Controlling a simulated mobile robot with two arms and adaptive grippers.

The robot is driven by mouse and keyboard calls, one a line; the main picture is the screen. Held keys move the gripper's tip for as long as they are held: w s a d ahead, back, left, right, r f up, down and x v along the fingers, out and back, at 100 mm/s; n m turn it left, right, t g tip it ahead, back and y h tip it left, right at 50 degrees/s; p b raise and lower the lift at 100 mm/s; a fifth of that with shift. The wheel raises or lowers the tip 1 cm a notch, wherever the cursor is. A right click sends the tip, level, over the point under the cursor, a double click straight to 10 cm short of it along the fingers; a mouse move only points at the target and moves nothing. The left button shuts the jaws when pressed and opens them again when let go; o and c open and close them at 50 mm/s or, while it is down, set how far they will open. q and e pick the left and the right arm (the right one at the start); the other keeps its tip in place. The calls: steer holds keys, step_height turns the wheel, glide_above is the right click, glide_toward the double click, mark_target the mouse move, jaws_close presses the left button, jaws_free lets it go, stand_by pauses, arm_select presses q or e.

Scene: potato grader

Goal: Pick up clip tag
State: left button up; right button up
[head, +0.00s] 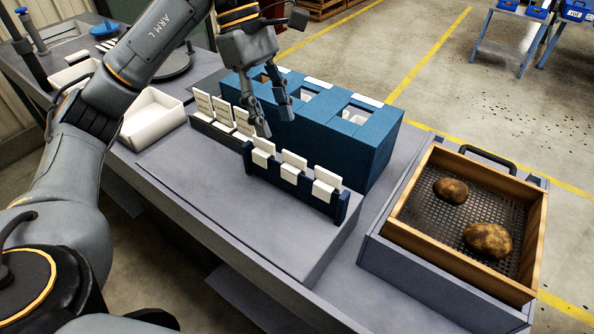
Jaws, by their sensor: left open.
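A dark blue rail (300,190) stands on the grey bench and carries white clip tags in a row. The left tag (262,158), the middle tag (290,174) and the right tag (323,191) are each a white block with an upright plate behind. My left gripper (275,124) is open and empty, pointing down. Its fingers appear just above and behind the left tag, and one fingertip is close to that tag's plate; I cannot tell whether they touch. My right gripper is out of view.
A blue box (365,150) with several top openings stands behind the rail. A dark rack (215,128) of white cards and a white bin (152,120) are to the left. A wooden-framed mesh tray (420,225) with two potatoes is at right. The bench front is clear.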

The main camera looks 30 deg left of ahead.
mark_target(296, 169)
arm_select(q)
steer(key=x, duration=0.7)
steer(key=shift+d+f+p, duration=0.2)
steer(key=shift+f+p, duration=0.05)
steer(key=shift+p, duration=0.15)
steer(key=p+x, duration=0.1)
steer(key=x, duration=0.1)
steer(key=p+x, duration=0.1)
steer(key=x, duration=0.1)
steer(key=shift+w+d, duration=0.25)
steer(key=shift+s+d+f, duration=0.1)
steer(key=shift+d+f, duration=0.1)
steer(key=shift+f, duration=0.3)
jaws_close()
